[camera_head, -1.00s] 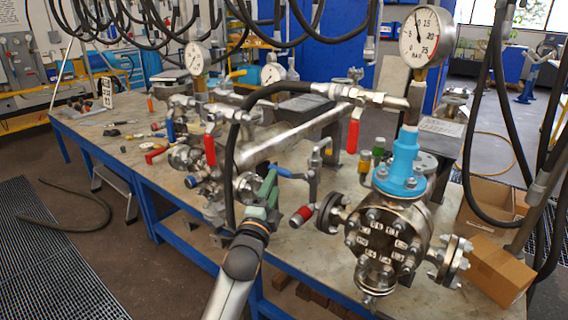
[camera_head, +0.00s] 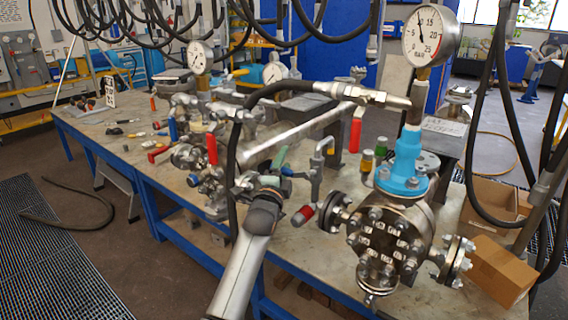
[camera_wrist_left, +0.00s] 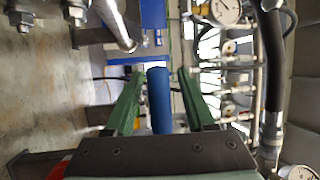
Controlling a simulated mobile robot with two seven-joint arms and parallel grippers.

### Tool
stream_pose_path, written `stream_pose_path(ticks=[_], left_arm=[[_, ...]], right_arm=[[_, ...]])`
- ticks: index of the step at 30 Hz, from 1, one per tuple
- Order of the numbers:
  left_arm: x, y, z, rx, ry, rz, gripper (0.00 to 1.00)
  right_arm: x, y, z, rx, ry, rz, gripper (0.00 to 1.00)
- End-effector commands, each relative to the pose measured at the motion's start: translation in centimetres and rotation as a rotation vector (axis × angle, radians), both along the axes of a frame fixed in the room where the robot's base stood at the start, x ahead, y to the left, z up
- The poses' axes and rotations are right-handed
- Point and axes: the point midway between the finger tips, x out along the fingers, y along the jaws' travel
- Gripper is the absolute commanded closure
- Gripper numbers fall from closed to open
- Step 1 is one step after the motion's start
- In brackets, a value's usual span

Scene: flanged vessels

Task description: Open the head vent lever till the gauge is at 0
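My left gripper (camera_head: 274,169) has green fingers and is beside a short blue lever handle (camera_head: 288,172) near the middle of the bench. In the left wrist view, the blue handle (camera_wrist_left: 160,98) stands between the two open fingers, with a gap on each side. I cannot tell which lever is the head vent lever. A large round gauge (camera_head: 432,36) stands above the vessel with the light-blue neck (camera_head: 403,165); its needle points up and left, around 10, clearly off 0. My right gripper is not in view.
A red lever (camera_head: 355,133), another red lever (camera_head: 211,149) and a red-ended handle (camera_head: 303,215) stand nearby. A black hose (camera_head: 236,150) arches beside my left gripper. The flanged vessel (camera_head: 385,245) is to the right.

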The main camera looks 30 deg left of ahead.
Motion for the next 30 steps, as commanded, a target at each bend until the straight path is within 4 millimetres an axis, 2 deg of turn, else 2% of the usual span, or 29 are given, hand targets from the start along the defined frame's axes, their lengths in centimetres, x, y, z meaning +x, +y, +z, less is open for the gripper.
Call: stream_pose_path(ticks=[2, 14, 30], left_arm=[[-0.02, -0.01, -0.01, 0.0, 0.0, 0.0, 0.55], [-0.03, -0.02, -0.03, 0.0, 0.0, 0.0, 1.0], [-0.03, -0.04, -0.05, 0.0, 0.001, 0.0, 1.0]], right_arm=[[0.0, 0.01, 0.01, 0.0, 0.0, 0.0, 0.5], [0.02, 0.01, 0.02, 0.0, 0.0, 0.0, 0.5], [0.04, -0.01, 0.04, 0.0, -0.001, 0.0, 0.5]])
